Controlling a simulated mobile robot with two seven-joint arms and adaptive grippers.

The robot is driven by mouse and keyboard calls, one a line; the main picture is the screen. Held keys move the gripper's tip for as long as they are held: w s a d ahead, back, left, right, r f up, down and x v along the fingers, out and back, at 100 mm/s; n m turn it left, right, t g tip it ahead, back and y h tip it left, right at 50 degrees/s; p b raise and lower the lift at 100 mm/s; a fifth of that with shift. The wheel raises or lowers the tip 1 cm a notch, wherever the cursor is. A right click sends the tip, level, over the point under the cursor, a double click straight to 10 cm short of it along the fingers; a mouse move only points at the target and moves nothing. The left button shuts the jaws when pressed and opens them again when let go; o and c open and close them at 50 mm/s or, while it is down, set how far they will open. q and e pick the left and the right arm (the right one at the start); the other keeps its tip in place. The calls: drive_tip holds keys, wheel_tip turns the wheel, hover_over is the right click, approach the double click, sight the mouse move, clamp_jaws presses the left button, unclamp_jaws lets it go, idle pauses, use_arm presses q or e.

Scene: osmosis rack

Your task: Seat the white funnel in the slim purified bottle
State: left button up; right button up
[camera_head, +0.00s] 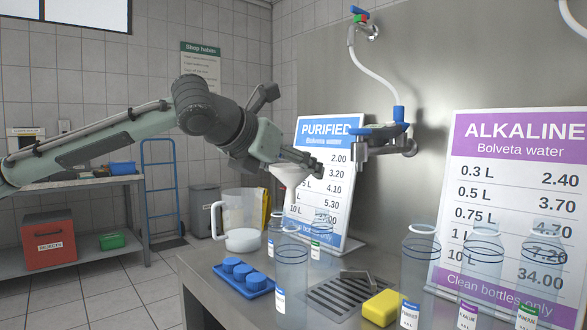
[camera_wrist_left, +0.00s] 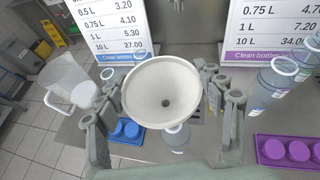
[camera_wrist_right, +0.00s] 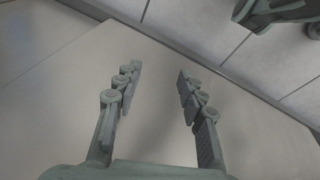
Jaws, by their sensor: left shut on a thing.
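The white funnel (camera_head: 290,175) is held by my left gripper (camera_head: 305,163), above the bottles and clear of them. In the left wrist view the funnel (camera_wrist_left: 162,85) sits wide mouth up between the fingers. Clear bottles with blue labels stand below: a tall front one (camera_head: 292,262) and a narrower one behind (camera_head: 274,235). I cannot tell for sure which is the slim purified bottle. In the left wrist view a bottle (camera_wrist_left: 177,138) shows partly hidden under the funnel. My right gripper (camera_wrist_right: 155,88) is open and empty over a plain pale surface.
A clear pitcher (camera_head: 241,222) and a blue tray of caps (camera_head: 243,281) stand at the left of the counter. A tap (camera_head: 385,134) hangs above.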

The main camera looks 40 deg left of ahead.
sight(290, 197)
use_arm(q)
drive_tip(key=shift+f+b, duration=0.65)
drive_tip(key=shift+f, duration=0.05)
use_arm(e)
drive_tip(key=shift+w+a+r, duration=0.1)
drive_tip(key=shift+w+r, duration=0.2)
drive_tip(key=shift+r, duration=0.75)
drive_tip(key=shift+w+r, duration=0.25)
drive_tip(key=shift+r, duration=0.8)
use_arm(q)
drive_tip(key=shift+s+f, duration=0.1)
drive_tip(key=shift+f, duration=0.15)
use_arm(e)
drive_tip(key=shift+f, duration=0.2)
use_arm(q)
drive_tip(key=shift+f+b, duration=0.4)
use_arm(e)
drive_tip(key=shift+f, duration=0.25)
use_arm(q)
drive_tip(key=shift+f+b, duration=0.75)
drive_tip(key=shift+f, duration=0.25)
use_arm(e)
drive_tip(key=shift+f, duration=0.75)
use_arm(q)
drive_tip(key=shift+f, duration=0.1)
drive_tip(key=shift+f, duration=0.35)
use_arm(e)
drive_tip(key=shift+f, duration=0.2)
